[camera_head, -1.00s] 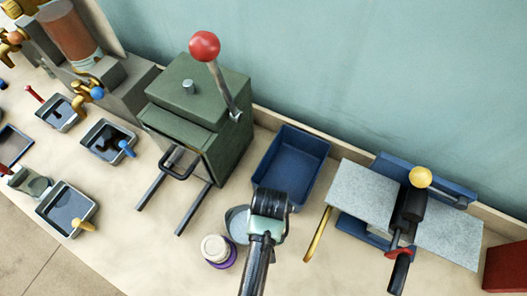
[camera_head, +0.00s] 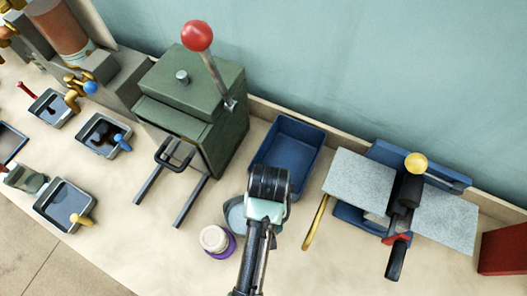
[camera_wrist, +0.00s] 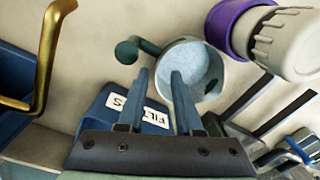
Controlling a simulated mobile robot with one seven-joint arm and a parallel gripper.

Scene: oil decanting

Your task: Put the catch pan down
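My gripper (camera_wrist: 161,72) shows in the wrist view with its two fingers apart and nothing held between them. In the head view my gripper's fingers are hidden under my dark wrist, beside the blue bin. Small square pans stand far to the left of my gripper on the bench. One has a yellow handle (camera_head: 62,204), one a blue handle and dark liquid (camera_head: 103,136), and one a red handle (camera_head: 50,109). I cannot tell which is the catch pan.

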